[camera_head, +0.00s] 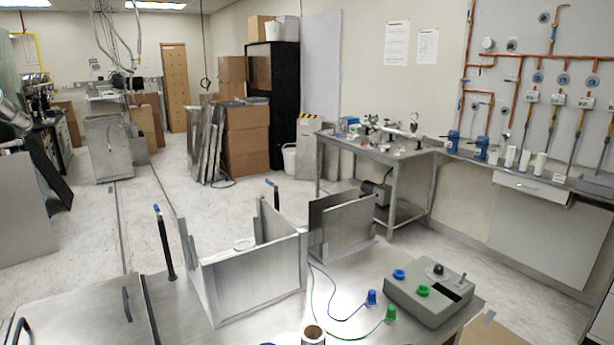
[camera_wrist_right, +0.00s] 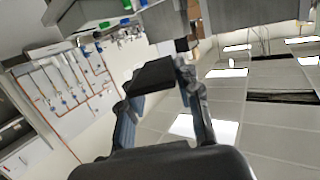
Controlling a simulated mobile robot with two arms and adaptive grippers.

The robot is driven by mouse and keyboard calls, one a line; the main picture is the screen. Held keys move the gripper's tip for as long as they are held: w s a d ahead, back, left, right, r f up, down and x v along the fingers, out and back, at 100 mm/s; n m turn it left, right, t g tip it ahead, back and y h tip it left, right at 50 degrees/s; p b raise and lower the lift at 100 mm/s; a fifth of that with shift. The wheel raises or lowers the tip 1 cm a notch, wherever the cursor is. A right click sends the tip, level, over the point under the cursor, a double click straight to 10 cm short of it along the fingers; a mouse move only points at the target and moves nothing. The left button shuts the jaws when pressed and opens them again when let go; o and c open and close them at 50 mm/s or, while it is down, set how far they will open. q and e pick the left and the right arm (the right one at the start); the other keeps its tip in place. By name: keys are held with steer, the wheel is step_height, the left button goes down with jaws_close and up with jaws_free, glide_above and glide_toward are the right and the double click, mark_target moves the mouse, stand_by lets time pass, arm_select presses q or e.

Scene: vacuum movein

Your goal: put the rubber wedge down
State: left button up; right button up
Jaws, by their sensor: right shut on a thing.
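The rubber wedge (camera_wrist_right: 153,75) is a black block in the right wrist view. My right gripper (camera_wrist_right: 155,88) is shut on it, with one finger at each side. The wedge is held clear of the surfaces seen around it, and part of its shape is hard to read. Neither gripper shows in the head view, and neither does the wedge.
The steel bench (camera_head: 265,322) carries an upright panelled frame (camera_head: 250,275), a grey control box (camera_head: 432,293) with blue and green plugs, cables and a roll (camera_head: 314,335). The box also shows inverted in the wrist view (camera_wrist_right: 85,12). A side table (camera_head: 385,155) stands behind.

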steer(key=shift+s+d+r+m+h, duration=0.15)
steer(key=shift+s+d+h, duration=0.05)
steer(key=shift+s+d, duration=0.2)
steer(key=shift+s+d+r+m+h, duration=0.15)
steer(key=shift+s+d+h, duration=0.1)
steer(key=shift+d, duration=0.25)
steer(key=shift+f, duration=0.1)
steer(key=w+a+f+n+g+y, duration=0.1)
steer(key=w+a+f+n+y, duration=0.1)
steer(key=w+a, duration=0.5)
steer(key=w+a+f+n+g+y, duration=0.1)
steer(key=w+a+n+y, duration=0.3)
steer(key=a, duration=0.9)
steer(key=w+f+y, duration=0.1)
steer(key=w+y, duration=0.2)
steer(key=shift+w+n+g, duration=0.15)
steer(key=shift+n+g, duration=0.25)
